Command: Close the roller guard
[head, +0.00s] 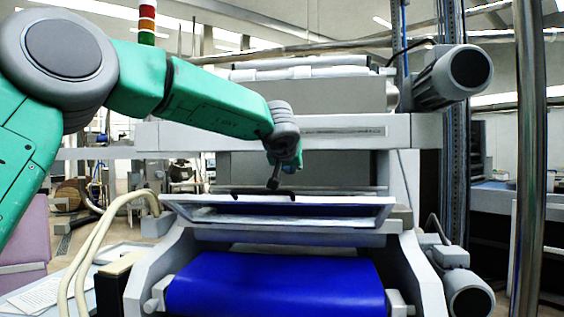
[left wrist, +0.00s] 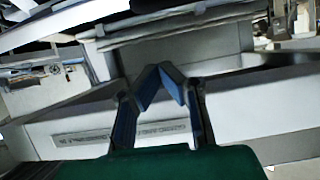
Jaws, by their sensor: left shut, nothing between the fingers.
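The roller guard (head: 345,212) looks like a wide, shallow pale-framed panel lying nearly flat across the machine, above the blue roller (head: 275,285). A dark handle-like bar (head: 230,191) runs along its rear edge. My left gripper (head: 274,184) points down at this bar, left of the guard's middle; I cannot tell whether it touches the bar. In the left wrist view the two blue-padded fingers (left wrist: 161,78) come together at their tips with nothing between them. My right gripper is not in view.
The grey sheeter housing (head: 400,130) stands behind the guard, with a motor (head: 455,75) at upper right and another (head: 465,290) at lower right. A steel post (head: 530,160) stands at the right. Pale hoses (head: 95,240) curve at the left.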

